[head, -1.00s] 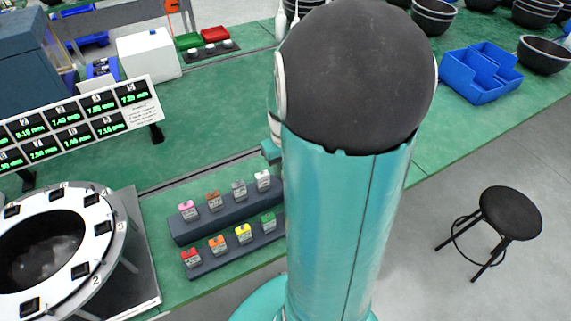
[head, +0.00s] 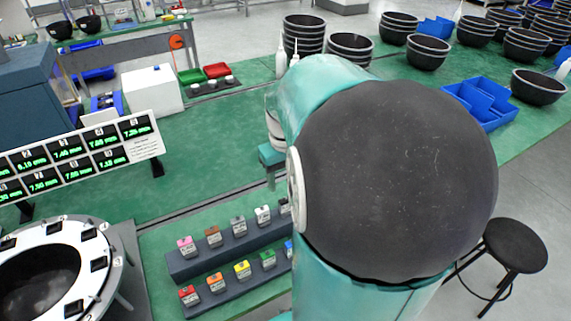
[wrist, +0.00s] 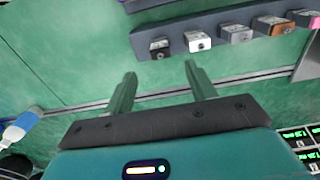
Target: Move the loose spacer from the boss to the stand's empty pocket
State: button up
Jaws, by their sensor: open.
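My gripper (wrist: 161,80) is open and empty in the wrist view, its two fingers apart over green table top, short of a dark rack (wrist: 137,42). In the head view the two-step rack (head: 182,268) holds coloured tagged blocks, among them a pink block (head: 186,246) and a red block (head: 189,295). At the left edge a white numbered ring (head: 72,237) with dark square pockets surrounds a black opening. I cannot tell which piece is the loose spacer, or pick out the boss or the empty pocket. My arm hides the rack's right end in the head view.
A readout panel (head: 83,155) with green millimetre figures stands behind the ring. A white box (head: 152,88), a green bin (head: 191,75) and a red bin (head: 217,70) are farther back. Blue bins (head: 483,103) and a stool (head: 515,245) are right. The middle table is clear.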

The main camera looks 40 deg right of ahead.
notch_tip(320, 180, up, 4)
jog(key=shift+r, duration=0.15)
dwell(0.6)
jog(key=s+a+r+n+t, duration=0.1)
jog(key=s+a+r+t, duration=0.1)
jog(key=a, duration=0.9)
jog(key=s+a+r+n+t, duration=0.2)
jog(key=a+t, duration=0.1)
jog(key=a, duration=0.9)
jog(key=shift+s+t, duration=0.25)
jog(key=shift+t, duration=0.05)
